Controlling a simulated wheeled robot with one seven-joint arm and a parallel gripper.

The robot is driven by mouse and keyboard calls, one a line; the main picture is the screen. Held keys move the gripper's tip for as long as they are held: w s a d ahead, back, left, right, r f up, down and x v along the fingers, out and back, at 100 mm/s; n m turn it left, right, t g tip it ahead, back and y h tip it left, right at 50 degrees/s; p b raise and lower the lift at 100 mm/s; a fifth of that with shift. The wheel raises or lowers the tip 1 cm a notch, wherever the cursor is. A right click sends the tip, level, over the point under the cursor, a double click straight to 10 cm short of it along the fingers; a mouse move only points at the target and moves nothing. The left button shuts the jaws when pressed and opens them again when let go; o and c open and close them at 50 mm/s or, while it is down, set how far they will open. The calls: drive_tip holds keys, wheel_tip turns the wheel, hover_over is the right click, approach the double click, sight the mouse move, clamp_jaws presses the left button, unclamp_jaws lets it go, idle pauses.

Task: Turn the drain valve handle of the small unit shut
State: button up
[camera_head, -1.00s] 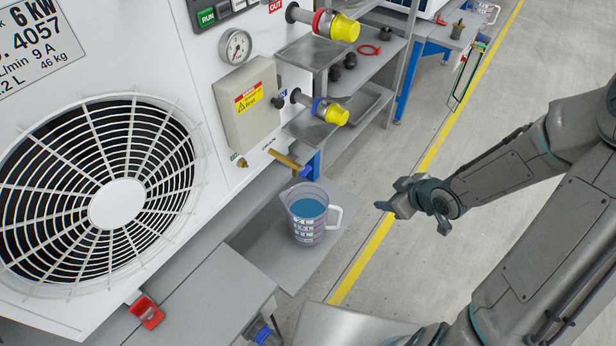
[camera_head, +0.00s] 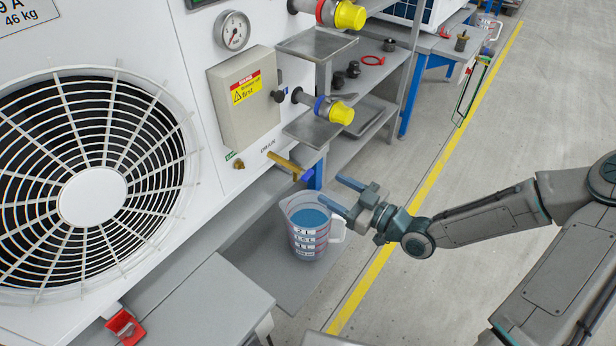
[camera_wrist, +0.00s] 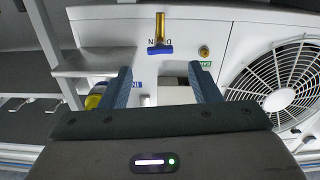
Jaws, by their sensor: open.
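The drain valve is a brass pipe (camera_head: 282,161) with a blue handle (camera_head: 303,174) at its outer end, low on the white unit (camera_head: 190,60). In the wrist view the blue handle (camera_wrist: 160,50) lies crosswise to the brass pipe (camera_wrist: 160,28), making a T. My gripper (camera_head: 342,195) is open and empty, to the right of the handle and apart from it. In the wrist view the handle lies beyond my gripper (camera_wrist: 160,72), centred between the two blue fingers. A measuring jug (camera_head: 308,232) with blue liquid stands below the valve.
The jug's rim and handle are close below my fingers. A grey control box (camera_head: 244,98) and a yellow-capped port (camera_head: 335,110) sit above the valve. A small brass fitting (camera_wrist: 204,51) is beside the valve. The floor to the right (camera_head: 480,150) is clear.

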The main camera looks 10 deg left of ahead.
sight(311, 177)
drive_tip(key=x, duration=0.8)
drive_tip(key=shift+w+a+b, duration=0.2)
drive_tip(key=shift+a+b, duration=0.1)
drive_tip(key=shift+b, duration=0.1)
